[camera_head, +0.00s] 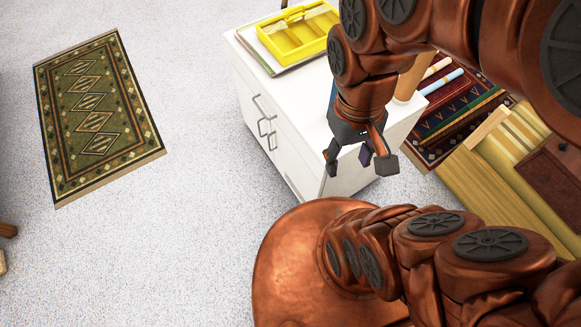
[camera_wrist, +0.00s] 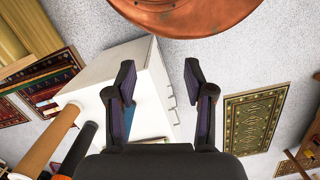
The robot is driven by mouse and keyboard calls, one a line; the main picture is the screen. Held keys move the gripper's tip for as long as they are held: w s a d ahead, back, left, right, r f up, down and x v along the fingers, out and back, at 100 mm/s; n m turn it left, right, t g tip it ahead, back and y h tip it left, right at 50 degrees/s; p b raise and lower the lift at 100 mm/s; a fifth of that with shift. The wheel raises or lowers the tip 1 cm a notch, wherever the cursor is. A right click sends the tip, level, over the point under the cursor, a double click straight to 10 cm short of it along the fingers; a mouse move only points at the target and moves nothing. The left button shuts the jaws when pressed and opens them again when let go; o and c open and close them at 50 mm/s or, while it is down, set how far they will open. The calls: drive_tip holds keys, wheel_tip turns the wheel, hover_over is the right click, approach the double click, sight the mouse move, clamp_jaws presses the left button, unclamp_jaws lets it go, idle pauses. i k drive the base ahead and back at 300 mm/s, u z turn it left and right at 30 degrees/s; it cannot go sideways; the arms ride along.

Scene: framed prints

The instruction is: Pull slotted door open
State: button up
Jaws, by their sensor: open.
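A white cabinet (camera_head: 312,97) stands on the speckled floor, with grey bar handles (camera_head: 266,122) on its left-facing front. Its front looks closed, and I cannot make out which panel is the slotted door. My gripper (camera_head: 359,163) is open and empty, in front of the cabinet's near right part in the head view and apart from the handles. In the wrist view, the open fingers (camera_wrist: 160,78) point toward the floor beside the cabinet (camera_wrist: 134,62). The handles show only small at the cabinet's edge there.
A yellow tray (camera_head: 300,36) lies on the cabinet top, with rolled tubes (camera_head: 441,80) near its right end. Patterned rugs and wooden pieces (camera_head: 515,150) lie right of the cabinet. A green rug (camera_head: 95,118) lies at left. The floor between rug and cabinet is clear.

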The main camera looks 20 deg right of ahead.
sight(304, 184)
drive_tip(key=u, duration=0.1)
drive_tip(key=k, duration=0.7)
drive_tip(key=u, duration=1.5)
drive_tip(key=i, duration=0.5)
drive_tip(key=u, duration=0.05)
